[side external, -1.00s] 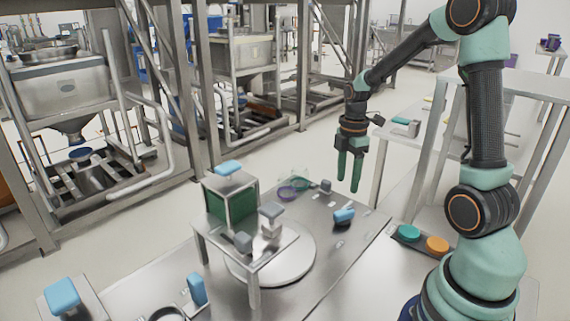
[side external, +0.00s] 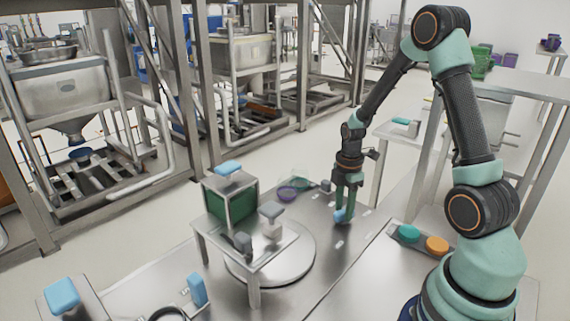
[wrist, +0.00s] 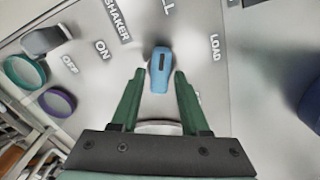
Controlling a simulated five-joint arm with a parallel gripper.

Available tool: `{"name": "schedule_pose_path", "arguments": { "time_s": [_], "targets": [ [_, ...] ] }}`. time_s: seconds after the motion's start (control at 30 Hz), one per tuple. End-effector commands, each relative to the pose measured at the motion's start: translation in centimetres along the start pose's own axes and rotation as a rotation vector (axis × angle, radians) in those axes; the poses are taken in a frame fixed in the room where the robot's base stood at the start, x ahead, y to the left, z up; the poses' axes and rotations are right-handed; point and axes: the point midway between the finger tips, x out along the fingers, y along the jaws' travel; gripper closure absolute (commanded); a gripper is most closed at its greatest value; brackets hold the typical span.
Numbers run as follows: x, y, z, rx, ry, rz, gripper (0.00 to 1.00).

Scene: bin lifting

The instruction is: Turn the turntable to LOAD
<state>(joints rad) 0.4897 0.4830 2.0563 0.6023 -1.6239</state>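The turntable (side external: 295,262) is a pale round disc on the steel bench, partly hidden under a small metal stand. A blue knob (wrist: 160,75) with a dark slot sits on a labelled panel. The word LOAD (wrist: 215,47) is right of the knob, a label ending in LL is above it, and another label is mostly hidden behind the right finger. My gripper (wrist: 157,78) is open, its green fingers either side of the knob with visible gaps. In the side view my gripper (side external: 345,207) is down at the blue knob (side external: 339,216), which it partly hides.
A metal stand (side external: 250,262) holds a green-sided box (side external: 230,200) and small grey pieces over the disc. A purple ring (wrist: 58,103), a green ring (wrist: 24,72) and a grey knob by SHAKER ON/OFF lie left. Teal and orange buttons (side external: 437,245) are near my base.

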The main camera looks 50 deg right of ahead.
Motion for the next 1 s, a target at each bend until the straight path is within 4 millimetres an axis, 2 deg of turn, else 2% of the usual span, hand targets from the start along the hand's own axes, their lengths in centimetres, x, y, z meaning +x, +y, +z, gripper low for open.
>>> {"name": "schedule_pose_path", "arguments": {
  "time_s": [0.03,0.1,0.57,1.0],
  "targets": [
    [-0.02,0.0,0.0,0.0,0.0,0.0,0.78],
    [-0.02,0.0,0.0,0.0,0.0,0.0,1.0],
    [-0.02,-0.01,0.01,0.078,0.0,-0.001,1.0],
    [0.0,-0.01,0.03,0.441,0.0,0.0,1.0]
  ]
}}
